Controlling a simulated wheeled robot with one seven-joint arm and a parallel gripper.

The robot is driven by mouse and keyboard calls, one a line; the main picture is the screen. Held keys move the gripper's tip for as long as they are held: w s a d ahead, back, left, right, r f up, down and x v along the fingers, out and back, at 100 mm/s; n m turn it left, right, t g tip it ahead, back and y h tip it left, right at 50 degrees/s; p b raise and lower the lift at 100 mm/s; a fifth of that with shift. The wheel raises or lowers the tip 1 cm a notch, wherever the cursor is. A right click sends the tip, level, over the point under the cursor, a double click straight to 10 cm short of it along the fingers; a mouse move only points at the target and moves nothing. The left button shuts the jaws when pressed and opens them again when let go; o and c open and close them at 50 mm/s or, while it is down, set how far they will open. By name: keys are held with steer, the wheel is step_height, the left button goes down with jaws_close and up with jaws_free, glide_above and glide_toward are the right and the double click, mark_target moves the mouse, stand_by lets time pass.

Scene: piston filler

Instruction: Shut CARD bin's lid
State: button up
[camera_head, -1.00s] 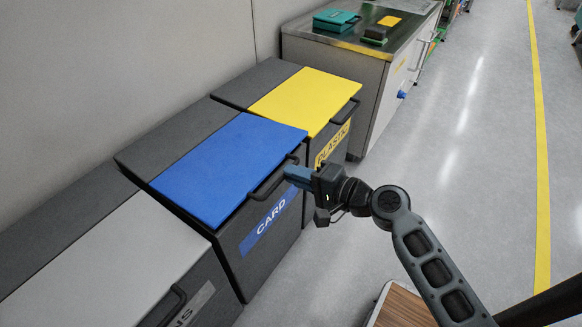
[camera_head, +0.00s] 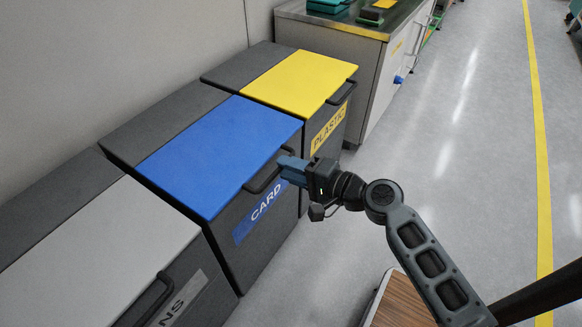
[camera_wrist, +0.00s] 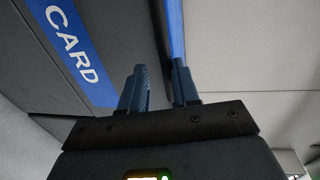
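The CARD bin (camera_head: 250,232) is dark grey with a blue label; its label also shows in the wrist view (camera_wrist: 72,45). Its blue lid (camera_head: 215,150) lies down nearly flat over the bin top; I cannot tell if a thin gap is left. A dark bar handle (camera_head: 262,180) sits at the lid's front edge. My gripper (camera_head: 285,166) is at the front edge, by the handle's right end. In the wrist view my gripper (camera_wrist: 159,85) has its two fingers apart with nothing held between them. The lid's blue edge (camera_wrist: 176,25) shows just beyond the right finger.
The PLASTIC bin (camera_head: 325,130) with a yellow lid stands behind, and a bin with a light grey lid (camera_head: 100,240) stands in front at left. Both lids are down. A metal-topped cabinet (camera_head: 375,60) is at the back.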

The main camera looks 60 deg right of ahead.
steer(key=shift+o, duration=1)
steer(key=shift+s+a+f, duration=0.1)
steer(key=shift+s+f, duration=0.1)
steer(key=shift+f, duration=0.4)
steer(key=shift+s+a+f, duration=0.1)
steer(key=shift+s+f, duration=0.05)
steer(key=shift+f, duration=0.4)
steer(key=shift+s, duration=0.1)
steer(key=s+r+p, duration=0.1)
steer(key=s+r, duration=0.1)
steer(key=s, duration=0.5)
steer(key=shift+d+r, duration=0.2)
